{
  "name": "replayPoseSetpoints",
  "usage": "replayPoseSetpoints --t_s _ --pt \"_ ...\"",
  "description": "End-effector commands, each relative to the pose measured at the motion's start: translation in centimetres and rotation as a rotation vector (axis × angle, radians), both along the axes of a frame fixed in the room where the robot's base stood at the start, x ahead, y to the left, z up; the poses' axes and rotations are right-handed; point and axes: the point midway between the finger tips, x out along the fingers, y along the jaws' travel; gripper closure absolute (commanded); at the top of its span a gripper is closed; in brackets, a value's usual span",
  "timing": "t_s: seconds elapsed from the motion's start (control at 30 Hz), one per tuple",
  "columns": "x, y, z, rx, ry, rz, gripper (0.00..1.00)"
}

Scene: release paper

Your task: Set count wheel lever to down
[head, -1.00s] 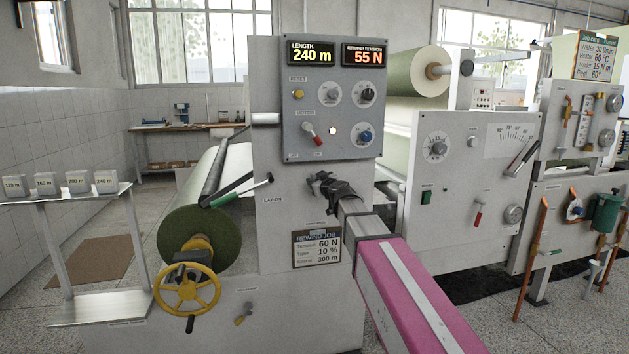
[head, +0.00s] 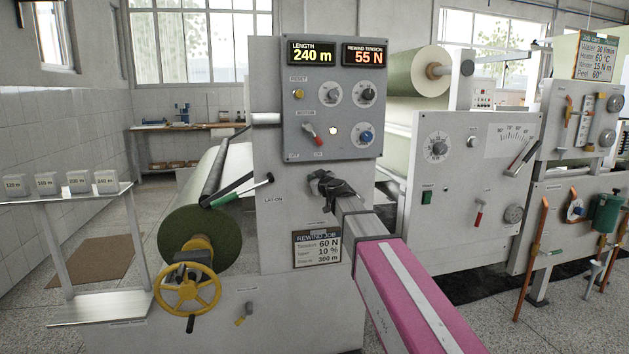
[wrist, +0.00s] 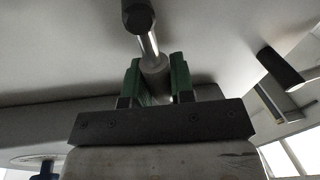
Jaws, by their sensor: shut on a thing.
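My gripper (head: 318,180) is at the front of the grey rewind stand, below its control panel. In the wrist view, the gripper's green-padded fingers (wrist: 156,66) are shut around the grey base part of a metal lever (wrist: 149,44) with a black knob. The lever's shaft and knob stick out beyond the fingers, toward the top of the picture. In the head view, my gripper hides most of this lever, and I cannot read a label for it or tell its setting.
The control panel (head: 300,125) with knobs and a red-tipped switch is just above my gripper. A rewind job card (head: 317,249) hangs below. A second machine (head: 465,190) stands right.

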Motion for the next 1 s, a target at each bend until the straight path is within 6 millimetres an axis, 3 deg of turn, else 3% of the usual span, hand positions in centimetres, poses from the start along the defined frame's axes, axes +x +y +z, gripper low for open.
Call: replayPoseSetpoints --t_s 0.6,1.0 --pt "0.6 -2.2 0.1 0.362 0.105 0.000 1.00" --pt "0.7 -2.8 0.1 0.454 0.132 0.001 1.00"
